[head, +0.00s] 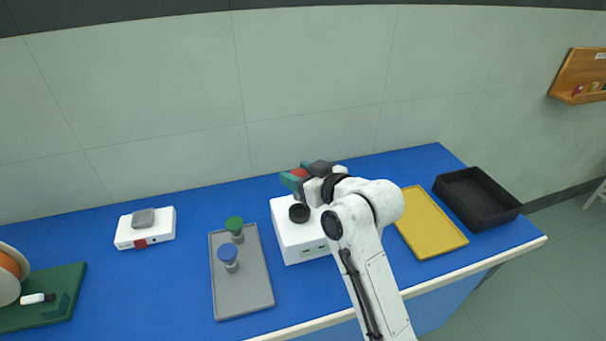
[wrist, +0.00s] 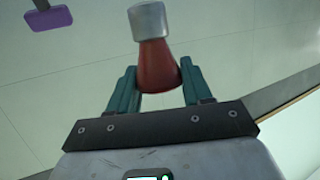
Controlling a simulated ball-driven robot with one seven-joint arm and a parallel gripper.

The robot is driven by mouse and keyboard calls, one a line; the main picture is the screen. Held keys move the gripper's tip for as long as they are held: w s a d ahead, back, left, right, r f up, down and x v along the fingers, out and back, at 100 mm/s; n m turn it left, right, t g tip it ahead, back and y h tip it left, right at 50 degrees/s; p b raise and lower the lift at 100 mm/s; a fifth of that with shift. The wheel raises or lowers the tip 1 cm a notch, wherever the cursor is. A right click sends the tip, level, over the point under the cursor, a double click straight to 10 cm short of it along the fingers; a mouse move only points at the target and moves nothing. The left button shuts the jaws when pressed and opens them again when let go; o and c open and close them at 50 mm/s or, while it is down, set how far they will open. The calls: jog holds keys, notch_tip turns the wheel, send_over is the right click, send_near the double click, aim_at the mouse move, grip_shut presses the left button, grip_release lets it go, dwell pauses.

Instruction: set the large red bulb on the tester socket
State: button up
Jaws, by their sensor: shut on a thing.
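The large red bulb (wrist: 155,64) with a silver metal base is between the teal fingers of my gripper (wrist: 158,82), which is shut on it. In the wrist view its silver end points away from the gripper. In the head view only a little of the red bulb (head: 299,173) shows at my gripper (head: 297,178), held above the bench. The tester (head: 293,240) is a white box with a round black socket (head: 299,213) on top. The socket looks empty and lies just below the gripper in the picture. My arm hides the tester's right part.
Left of the tester, a grey tray (head: 228,293) holds a green-topped bulb (head: 235,226) and a blue-topped bulb (head: 228,255). A yellow tray (head: 432,224) and black bin (head: 477,199) lie right. A white device (head: 146,231) and green board (head: 62,290) stand left.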

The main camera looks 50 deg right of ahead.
jog(key=shift+f+b, duration=1.8)
jog(key=shift+f, duration=0.45)
jog(key=shift+r+p, duration=0.1)
jog(key=shift+p, duration=0.35)
jog(key=shift+a+f+b, duration=0.1)
jog(key=shift+f+b, duration=0.35)
jog(key=shift+f, duration=0.3)
jog(key=o, duration=0.8)
jog(key=shift+c, duration=0.2)
jog(key=shift+s+r, duration=0.1)
jog(key=shift+s, duration=0.05)
jog(key=p+v, duration=0.4)
jog(key=v, duration=0.6)
jog(key=shift+s+r, duration=0.15)
jog(key=shift+s, duration=0.2)
jog(key=shift+a, duration=0.1)
